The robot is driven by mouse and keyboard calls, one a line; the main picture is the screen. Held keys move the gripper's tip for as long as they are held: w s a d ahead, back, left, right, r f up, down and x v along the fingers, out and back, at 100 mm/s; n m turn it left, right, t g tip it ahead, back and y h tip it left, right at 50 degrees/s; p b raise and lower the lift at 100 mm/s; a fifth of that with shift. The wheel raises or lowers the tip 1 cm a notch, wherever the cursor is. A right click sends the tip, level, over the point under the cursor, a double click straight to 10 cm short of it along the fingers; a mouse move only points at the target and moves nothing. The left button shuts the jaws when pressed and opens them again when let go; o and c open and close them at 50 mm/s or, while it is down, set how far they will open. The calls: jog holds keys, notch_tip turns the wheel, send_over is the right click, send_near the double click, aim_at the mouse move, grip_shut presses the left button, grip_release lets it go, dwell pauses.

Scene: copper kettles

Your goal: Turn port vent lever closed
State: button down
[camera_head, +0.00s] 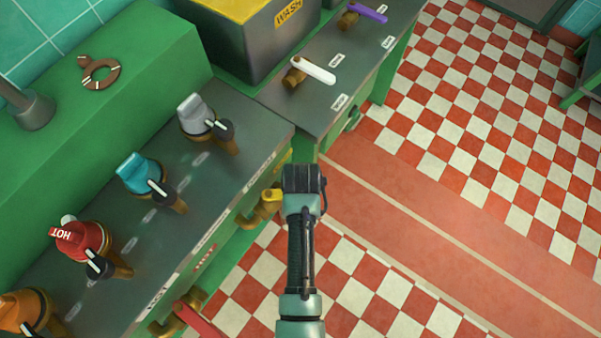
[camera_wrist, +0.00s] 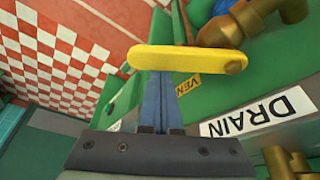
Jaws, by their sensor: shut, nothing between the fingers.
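A yellow lever (camera_wrist: 185,58) on a brass valve (camera_wrist: 235,25) fills the top of the wrist view, pointing left from the valve. A yellow label (camera_wrist: 187,86) beside it reads upside down as "VEN", partly hidden. In the head view the yellow lever (camera_head: 271,194) shows on the green counter's front, just left of my gripper (camera_head: 303,182). My gripper's blue fingers (camera_wrist: 158,98) are shut with nothing between them. Their tips reach the lever's lower edge in the wrist view, with the lever overlapping them. I cannot tell whether they touch it. The fingers are hidden in the head view.
A white "DRAIN" label (camera_wrist: 257,114) is on the nearby edge. A red lever (camera_head: 200,320) sits lower on the counter front. Several coloured taps, including a teal one (camera_head: 137,172), line the top. A white lever (camera_head: 314,70) lies beyond. The checkered floor (camera_head: 470,150) to the right is open.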

jog(key=shift+s+a+m+h+p, duration=0.1)
jog(key=shift+s+m+h+p, duration=0.2)
jog(key=shift+s+m+p, duration=0.9)
jog(key=shift+s+a+m+h+p, duration=0.1)
jog(key=shift+s+m+h+p, duration=0.2)
jog(key=shift+s+m+p, duration=0.85)
jog(key=shift+s+n, duration=0.2)
jog(key=shift+n, duration=0.05)
